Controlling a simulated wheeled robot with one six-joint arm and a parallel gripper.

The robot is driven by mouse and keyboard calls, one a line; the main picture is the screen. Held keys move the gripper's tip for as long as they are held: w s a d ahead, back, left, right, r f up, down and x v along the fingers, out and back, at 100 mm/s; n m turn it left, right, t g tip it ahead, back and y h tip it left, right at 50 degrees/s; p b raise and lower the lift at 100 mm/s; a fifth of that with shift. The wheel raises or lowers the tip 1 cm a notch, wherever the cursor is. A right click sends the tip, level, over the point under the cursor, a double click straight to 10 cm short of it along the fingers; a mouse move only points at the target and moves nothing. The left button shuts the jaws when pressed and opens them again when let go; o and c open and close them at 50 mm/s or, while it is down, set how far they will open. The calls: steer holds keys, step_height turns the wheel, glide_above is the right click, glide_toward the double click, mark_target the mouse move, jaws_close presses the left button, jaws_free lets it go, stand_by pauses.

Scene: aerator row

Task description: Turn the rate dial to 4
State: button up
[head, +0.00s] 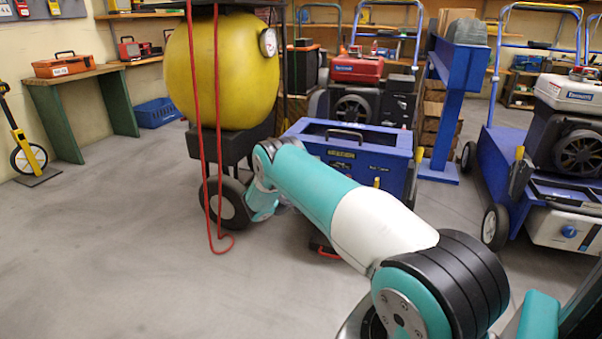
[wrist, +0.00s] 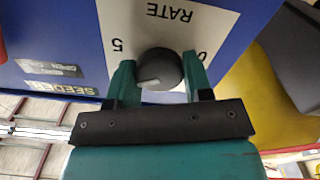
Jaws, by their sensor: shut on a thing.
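The rate dial (wrist: 160,70) is a round dark knob on a white plate (wrist: 209,20) lettered RATE, fixed to a blue panel. The wrist view shows it upside down, with the 5 at left and the 0 at right. A pale pointer mark on the knob points to the lower left of the picture, on the 5 side. My gripper (wrist: 160,84) has its two green fingers on either side of the knob and is shut on it. Other numerals are not readable. In the head view my arm's far end is beside the blue seeder box (head: 390,139); the dial is hidden there.
A yellow tank (head: 225,70) on a wheeled frame stands just left of my arm, with red hoses (head: 217,180) hanging down to the floor. Blue wheeled machines (head: 500,160) stand at right. The grey floor (head: 110,240) at left is open.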

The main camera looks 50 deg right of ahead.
steer(key=shift+s+f, duration=0.1)
stand_by(0.3)
steer(key=o, duration=0.9)
steer(key=p+v, duration=1.7)
steer(key=p, duration=0.4)
steer(key=shift+a, duration=0.2)
steer(key=shift+s, duration=0.1)
